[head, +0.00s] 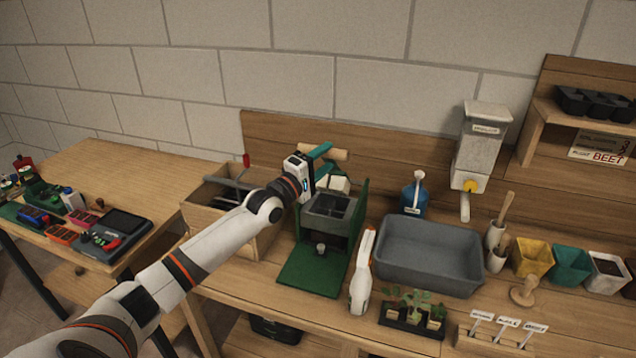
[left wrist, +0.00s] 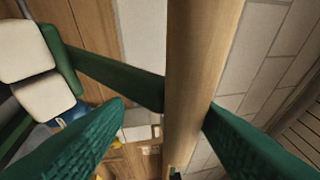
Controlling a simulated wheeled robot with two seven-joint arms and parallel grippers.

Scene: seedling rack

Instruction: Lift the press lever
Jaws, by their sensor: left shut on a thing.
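The press is a green frame with a flat green base (head: 306,277) on the workbench, left of the grey tub. A dark grey mould block (head: 325,204) sits in its upper part. The press lever's wooden handle (head: 338,154) shows at the top of the press. In the left wrist view the wooden handle (left wrist: 195,70) runs between my teal fingers, with a green lever arm (left wrist: 110,75) meeting it. My left gripper (head: 319,160) is shut on this handle; its fingers hide part of it. My right gripper is not in view.
A wooden box (head: 215,195) stands left of the press. A white and orange tool (head: 362,275), a blue bottle (head: 414,197) and the grey tub (head: 430,255) stand to its right. A seedling tray (head: 410,318) is near the front edge. The wall is close behind.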

